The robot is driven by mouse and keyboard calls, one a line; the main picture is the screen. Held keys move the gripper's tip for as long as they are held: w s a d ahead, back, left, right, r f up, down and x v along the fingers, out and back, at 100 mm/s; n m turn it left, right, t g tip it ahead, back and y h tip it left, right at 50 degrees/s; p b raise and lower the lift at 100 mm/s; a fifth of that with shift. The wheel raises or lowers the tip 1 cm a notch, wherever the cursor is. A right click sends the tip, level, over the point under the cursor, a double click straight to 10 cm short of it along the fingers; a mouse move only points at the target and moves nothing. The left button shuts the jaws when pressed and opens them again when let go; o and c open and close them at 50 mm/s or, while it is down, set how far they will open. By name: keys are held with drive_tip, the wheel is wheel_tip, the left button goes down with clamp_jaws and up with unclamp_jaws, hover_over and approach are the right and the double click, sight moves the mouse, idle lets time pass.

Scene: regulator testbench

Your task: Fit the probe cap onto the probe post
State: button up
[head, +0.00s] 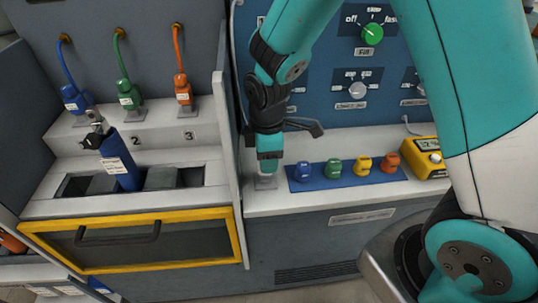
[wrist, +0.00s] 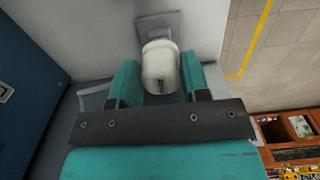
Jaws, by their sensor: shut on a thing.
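My gripper (head: 268,163) points down at the left end of the bench ledge, just right of the grey divider. In the wrist view, its two teal fingers (wrist: 159,80) are shut on the off-white, rounded probe cap (wrist: 160,63). A grey square base (wrist: 161,27), seemingly that of the probe post, shows just beyond the cap. This base also shows in the head view (head: 265,183), right under the gripper. The post itself is hidden by the cap and fingers. I cannot tell whether the cap is around the post or just above it.
A blue mat (head: 346,174) with several coloured caps lies to the right, before a yellow meter (head: 424,157). The grey divider (head: 229,150) stands close on the left. Beyond it, a blue cylinder (head: 120,169) stands in a slotted tray. A knob panel (head: 345,85) rises behind.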

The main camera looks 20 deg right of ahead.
drive_tip(key=shift+f+b, duration=0.5)
drive_tip(key=shift+f, duration=0.35)
drive_tip(key=o, duration=1.1)
wheel_tip(320, 180, up, 18)
drive_tip(key=p, duration=0.1)
drive_tip(key=shift+f, duration=0.25)
drive_tip(key=s+a+r+m+y+p, duration=0.1)
drive_tip(key=s+a+r+m+y, duration=0.1)
drive_tip(key=s, duration=0.7)
drive_tip(key=s+a+r+m+y+p, duration=0.2)
drive_tip(key=s+m, duration=0.3)
drive_tip(key=s, duration=0.4)
drive_tip(key=shift+a+r, duration=0.35)
drive_tip(key=shift+r, duration=0.45)
